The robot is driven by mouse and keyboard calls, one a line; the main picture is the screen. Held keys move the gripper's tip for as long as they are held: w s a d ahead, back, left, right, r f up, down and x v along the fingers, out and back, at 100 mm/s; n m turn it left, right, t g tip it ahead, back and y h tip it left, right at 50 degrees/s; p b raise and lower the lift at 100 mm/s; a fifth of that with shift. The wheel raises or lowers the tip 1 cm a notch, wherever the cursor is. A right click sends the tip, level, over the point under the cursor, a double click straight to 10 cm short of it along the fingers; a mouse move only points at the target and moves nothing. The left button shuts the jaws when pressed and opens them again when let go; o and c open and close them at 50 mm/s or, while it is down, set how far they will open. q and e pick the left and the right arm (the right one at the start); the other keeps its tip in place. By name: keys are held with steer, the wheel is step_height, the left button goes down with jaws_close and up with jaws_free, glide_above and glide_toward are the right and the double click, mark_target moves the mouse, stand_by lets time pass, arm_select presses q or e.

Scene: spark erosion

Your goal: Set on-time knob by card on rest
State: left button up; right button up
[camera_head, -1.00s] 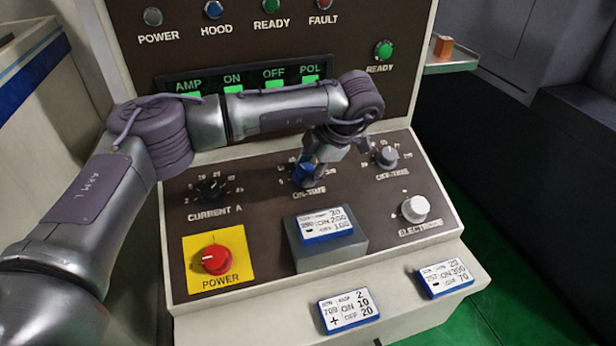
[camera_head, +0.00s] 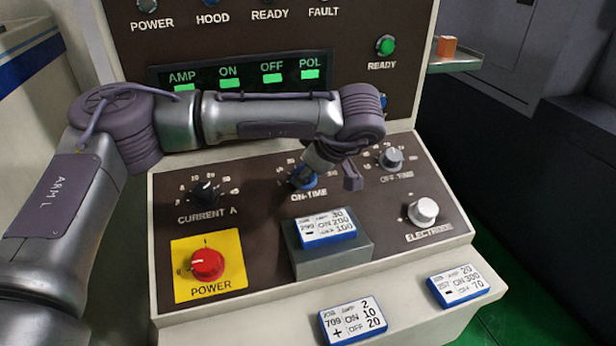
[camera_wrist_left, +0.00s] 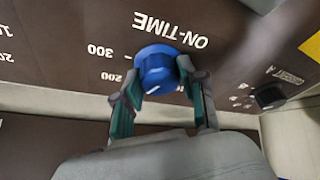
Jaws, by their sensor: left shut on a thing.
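The blue ON-TIME knob (camera_head: 303,179) is on the sloping panel, partly covered by my left gripper (camera_head: 318,168) in the head view. In the left wrist view, the fingers of my left gripper (camera_wrist_left: 160,88) are shut on the sides of the blue knob (camera_wrist_left: 156,66). A white mark shows on the knob; scale numbers 200 and 300 lie beside it. I cannot tell exactly which number it points to. The card (camera_head: 326,227) on the grey rest (camera_head: 345,255) reads AMP 30, ON 200, OFF 100, with a minus sign. My right gripper is not in view.
The CURRENT knob (camera_head: 205,192), OFF-TIME knob (camera_head: 390,158), ELECTRODE knob (camera_head: 423,211) and red POWER knob (camera_head: 207,264) surround the work area.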

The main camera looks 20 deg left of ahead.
arm_select(q)
steer(key=m, duration=0.1)
steer(key=m+b, duration=0.1)
steer(key=m, duration=0.1)
steer(key=shift+s+f+t+h, duration=0.2)
steer(key=shift+f+t+h, duration=0.1)
steer(key=shift+f+t, duration=0.1)
steer(key=shift+m+b, duration=0.45)
steer(key=shift+m, duration=0.75)
steer(key=shift+r+m+t+h, duration=0.1)
steer(key=shift+m+t+h, duration=0.2)
steer(key=o, duration=1.1)
steer(key=shift+a, duration=0.1)
steer(key=shift+c, duration=0.2)
steer(key=shift+o, duration=0.4)
steer(key=shift+w, duration=0.1)
steer(key=shift+r, duration=0.1)
steer(key=shift+r, duration=0.1)
steer(key=v, duration=1.1)
steer(key=shift+s+d+r, duration=0.25)
